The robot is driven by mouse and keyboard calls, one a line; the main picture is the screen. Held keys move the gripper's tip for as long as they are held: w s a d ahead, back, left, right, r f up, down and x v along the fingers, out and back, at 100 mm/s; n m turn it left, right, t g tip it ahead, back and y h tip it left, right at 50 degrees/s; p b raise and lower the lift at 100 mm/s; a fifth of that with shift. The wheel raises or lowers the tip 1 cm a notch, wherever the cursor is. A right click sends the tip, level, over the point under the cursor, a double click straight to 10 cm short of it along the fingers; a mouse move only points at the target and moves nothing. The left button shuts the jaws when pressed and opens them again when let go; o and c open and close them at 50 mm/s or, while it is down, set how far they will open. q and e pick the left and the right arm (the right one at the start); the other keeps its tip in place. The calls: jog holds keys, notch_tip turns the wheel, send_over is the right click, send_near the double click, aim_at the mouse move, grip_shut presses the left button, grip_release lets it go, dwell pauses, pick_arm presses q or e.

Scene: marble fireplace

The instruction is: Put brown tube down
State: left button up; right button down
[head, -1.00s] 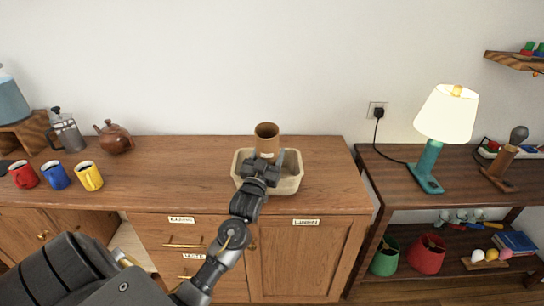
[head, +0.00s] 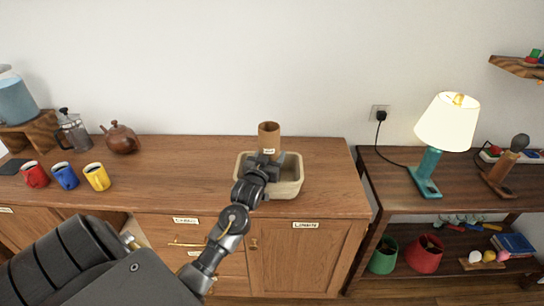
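The tube's lower part is hidden behind my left gripper (head: 267,158), whose fingers are at the tube's near side. The gripper appears closed around the tube, though its fingertips are partly hidden. I cannot tell whether the tube's bottom touches the tray. My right gripper does not show.
Red (head: 35,175), blue (head: 65,176) and yellow (head: 97,177) mugs, a French press (head: 73,132) and a brown teapot (head: 121,139) stand at left. The cabinet top (head: 190,180) is clear between teapot and tray. A lit lamp (head: 440,135) stands on the right shelf.

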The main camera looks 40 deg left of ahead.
pick_arm(q)
jog(key=shift+f, duration=0.1)
jog(key=o, duration=0.9)
jog(key=shift+o, duration=0.6)
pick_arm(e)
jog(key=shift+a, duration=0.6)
pick_arm(q)
jog(key=b+v, duration=0.1)
jog(key=v, duration=1.1)
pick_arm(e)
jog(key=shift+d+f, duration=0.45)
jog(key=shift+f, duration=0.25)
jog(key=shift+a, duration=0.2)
